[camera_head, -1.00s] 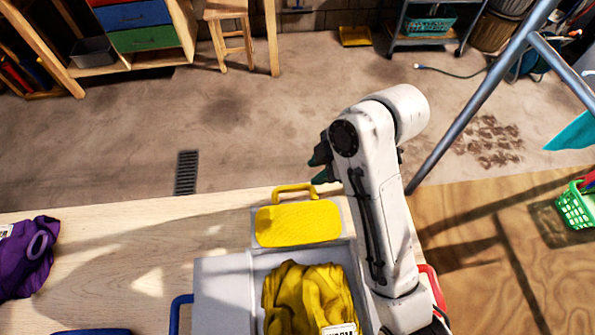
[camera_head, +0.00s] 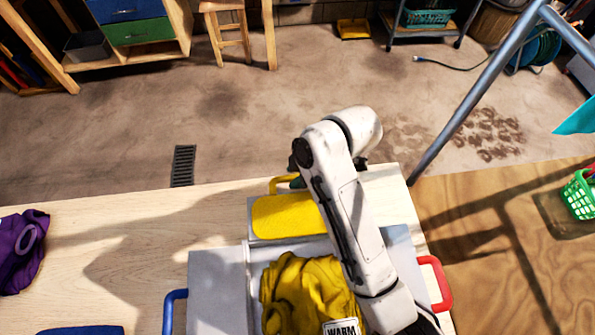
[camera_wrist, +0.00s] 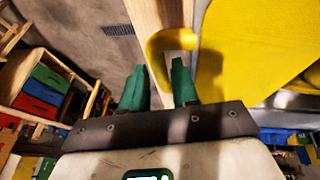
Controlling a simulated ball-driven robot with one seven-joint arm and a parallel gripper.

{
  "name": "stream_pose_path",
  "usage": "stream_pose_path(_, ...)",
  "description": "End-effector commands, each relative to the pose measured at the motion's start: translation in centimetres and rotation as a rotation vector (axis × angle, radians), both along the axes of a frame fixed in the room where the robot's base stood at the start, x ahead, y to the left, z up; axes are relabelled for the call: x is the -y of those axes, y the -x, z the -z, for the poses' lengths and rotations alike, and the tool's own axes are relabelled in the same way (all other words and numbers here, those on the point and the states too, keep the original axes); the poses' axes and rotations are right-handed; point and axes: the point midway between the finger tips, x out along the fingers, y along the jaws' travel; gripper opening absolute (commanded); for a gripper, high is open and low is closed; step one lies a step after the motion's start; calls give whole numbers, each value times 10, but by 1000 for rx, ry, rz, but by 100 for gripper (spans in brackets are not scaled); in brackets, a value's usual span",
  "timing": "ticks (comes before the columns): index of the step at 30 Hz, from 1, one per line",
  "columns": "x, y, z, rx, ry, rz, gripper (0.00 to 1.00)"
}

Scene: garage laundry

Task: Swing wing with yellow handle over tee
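The yellow tee (camera_head: 300,295) lies bunched in the middle of the grey folding board, a white label at its lower edge. The wing with the yellow handle (camera_head: 288,216) lies flat beyond the tee, its yellow pad facing up. Its yellow handle (camera_head: 276,184) is at the far edge, partly hidden by my arm. In the wrist view the curved handle (camera_wrist: 160,48) is just ahead of my green fingertips, with the pad to the right. My gripper (camera_wrist: 160,75) is open and appears empty.
The board's left wing has a blue handle (camera_head: 174,310), its right wing a red handle (camera_head: 437,283). A purple garment (camera_head: 22,255) lies at the table's left. A green basket (camera_head: 580,194) is at the right. A metal pole (camera_head: 470,105) rises right of my arm.

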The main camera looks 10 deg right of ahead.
Motion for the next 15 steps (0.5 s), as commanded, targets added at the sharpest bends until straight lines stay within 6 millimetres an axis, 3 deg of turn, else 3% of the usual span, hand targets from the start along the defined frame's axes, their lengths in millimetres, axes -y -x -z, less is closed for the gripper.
stream_pose_path(4, 0, 0, 0, 0, 0, 0, 27)
stream_pose_path(12, 0, 0, 0, -1, 0, 0, 2)
stream_pose_path(15, 0, 0, 0, -1, 0, 0, 0)
